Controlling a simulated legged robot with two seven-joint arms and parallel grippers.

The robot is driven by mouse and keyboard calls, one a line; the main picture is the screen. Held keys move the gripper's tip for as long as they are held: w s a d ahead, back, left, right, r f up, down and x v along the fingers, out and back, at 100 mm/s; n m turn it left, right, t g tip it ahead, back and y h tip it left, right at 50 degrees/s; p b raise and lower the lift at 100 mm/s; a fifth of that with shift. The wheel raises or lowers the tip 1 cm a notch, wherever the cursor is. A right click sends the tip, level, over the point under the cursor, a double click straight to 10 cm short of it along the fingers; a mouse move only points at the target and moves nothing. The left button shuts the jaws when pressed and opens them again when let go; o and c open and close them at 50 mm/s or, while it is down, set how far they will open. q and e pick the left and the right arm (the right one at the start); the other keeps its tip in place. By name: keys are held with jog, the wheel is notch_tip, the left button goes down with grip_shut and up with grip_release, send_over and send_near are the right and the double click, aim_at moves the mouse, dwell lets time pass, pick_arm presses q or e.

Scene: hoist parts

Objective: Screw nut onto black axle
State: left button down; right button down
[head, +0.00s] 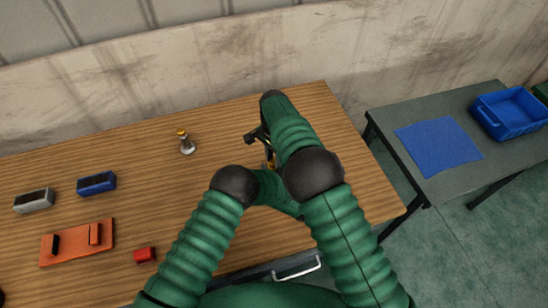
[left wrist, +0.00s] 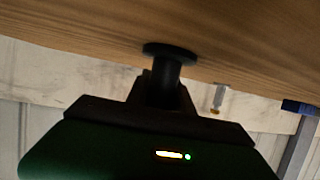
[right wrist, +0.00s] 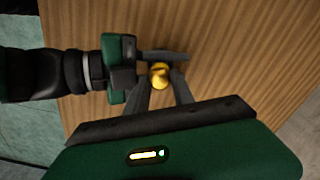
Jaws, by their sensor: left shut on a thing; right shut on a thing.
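The black axle, a dark shaft with a round flange, shows in the left wrist view (left wrist: 168,72) between the fingers of my left gripper (left wrist: 163,92). My right gripper (right wrist: 161,88) is shut on a gold nut (right wrist: 160,73), seen in the right wrist view. The nut is close to the dark parts at my left gripper, above the wooden table. I cannot tell whether the nut touches the axle or is threaded on it. In the head view my right forearm hides most of the nut and both grippers.
A side table holds a blue mat (head: 438,146) and blue crate (head: 508,112).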

jog(key=shift+w+r, duration=0.1)
jog(key=shift+w, duration=0.05)
jog(key=c, duration=1.3)
grip_release()
jog(key=shift+a, duration=0.1)
jog(key=shift+o, duration=1.1)
jog(key=shift+s, duration=0.2)
jog(key=shift+r, duration=2.2)
jog(key=shift+c, duration=0.5)
